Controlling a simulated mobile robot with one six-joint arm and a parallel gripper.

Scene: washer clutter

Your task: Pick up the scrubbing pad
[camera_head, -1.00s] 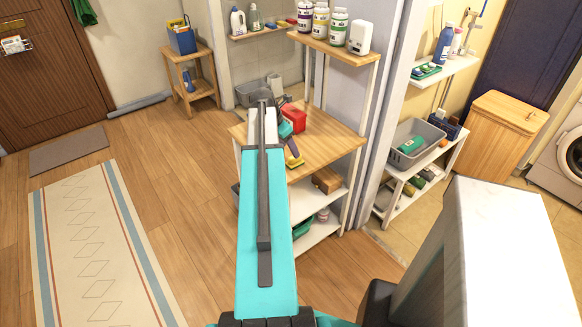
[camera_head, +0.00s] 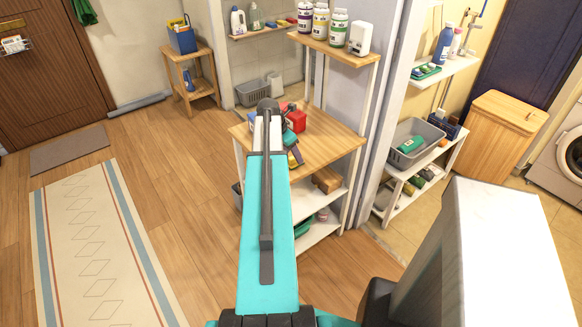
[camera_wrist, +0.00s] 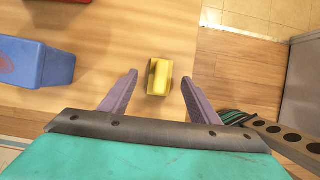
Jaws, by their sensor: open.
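The scrubbing pad, a small yellow block (camera_wrist: 158,77), lies on the wooden table top in the wrist view. It sits ahead of and between the two purple fingers of my gripper (camera_wrist: 159,84). The fingers are spread apart, with a gap on each side of the pad and nothing held.
The table top right of my gripper is clear.

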